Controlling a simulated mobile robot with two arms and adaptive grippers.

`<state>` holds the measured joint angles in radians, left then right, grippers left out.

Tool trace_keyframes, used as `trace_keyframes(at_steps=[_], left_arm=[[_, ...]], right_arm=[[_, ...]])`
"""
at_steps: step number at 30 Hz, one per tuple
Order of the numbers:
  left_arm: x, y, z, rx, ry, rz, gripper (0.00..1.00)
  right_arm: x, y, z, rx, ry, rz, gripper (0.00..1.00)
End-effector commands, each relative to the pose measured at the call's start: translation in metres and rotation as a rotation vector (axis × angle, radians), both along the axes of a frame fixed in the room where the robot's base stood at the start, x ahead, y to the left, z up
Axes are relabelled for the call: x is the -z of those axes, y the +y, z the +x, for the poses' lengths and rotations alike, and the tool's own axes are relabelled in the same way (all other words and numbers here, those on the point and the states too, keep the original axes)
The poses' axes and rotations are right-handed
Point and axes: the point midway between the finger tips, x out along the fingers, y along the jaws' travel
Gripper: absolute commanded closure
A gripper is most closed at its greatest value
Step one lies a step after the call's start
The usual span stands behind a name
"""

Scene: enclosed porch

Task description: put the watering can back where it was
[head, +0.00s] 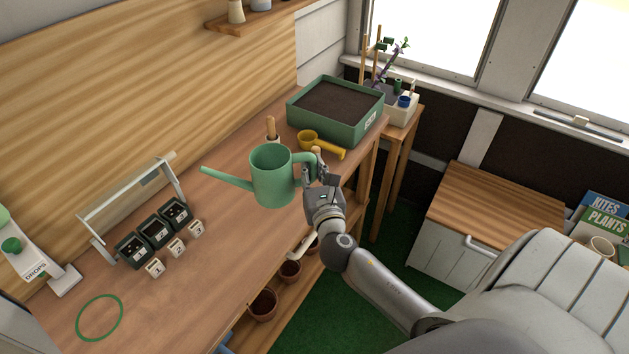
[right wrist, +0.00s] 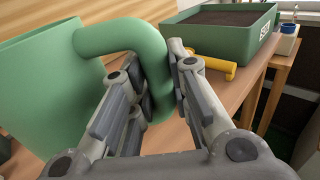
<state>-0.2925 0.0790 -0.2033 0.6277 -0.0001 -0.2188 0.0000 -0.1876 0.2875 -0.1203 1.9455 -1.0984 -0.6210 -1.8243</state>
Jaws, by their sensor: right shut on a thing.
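The green watering can (head: 272,178) is upright over the workbench, its spout pointing left. My right gripper (head: 316,172) is shut on its handle at the can's right side. In the right wrist view, the handle (right wrist: 155,75) passes between the fingers (right wrist: 155,90) of my right gripper. The can's base seems to be above the bench top, but the gap is hard to judge. A green ring (head: 99,318) is marked on the bench at the front left, with nothing on it. My left gripper is not in view.
A soil tray (head: 353,126) and a yellow scoop (head: 322,145) lie behind the can. A drops dispenser (head: 35,262) stands at far left. The bench between the pots and the can is clear.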

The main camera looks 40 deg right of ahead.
Motion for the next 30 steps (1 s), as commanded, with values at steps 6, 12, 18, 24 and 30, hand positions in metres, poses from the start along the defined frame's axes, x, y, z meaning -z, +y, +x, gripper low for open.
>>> trace_keyframes(at_steps=[6, 12, 18, 24, 30], left_arm=[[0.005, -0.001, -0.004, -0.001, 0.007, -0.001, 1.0], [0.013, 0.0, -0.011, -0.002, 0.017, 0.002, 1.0], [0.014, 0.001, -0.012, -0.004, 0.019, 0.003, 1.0], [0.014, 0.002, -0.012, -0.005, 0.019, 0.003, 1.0], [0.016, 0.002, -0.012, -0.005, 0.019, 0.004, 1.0]], right_arm=[[0.015, -0.01, 0.007, -0.001, -0.003, 0.0, 1.0], [0.044, -0.015, 0.01, -0.001, 0.001, 0.003, 1.0], [0.052, -0.015, 0.01, -0.002, -0.002, 0.001, 1.0], [0.052, -0.015, 0.01, -0.002, -0.002, 0.001, 1.0], [0.055, -0.014, 0.01, -0.002, 0.001, 0.0, 0.71]])
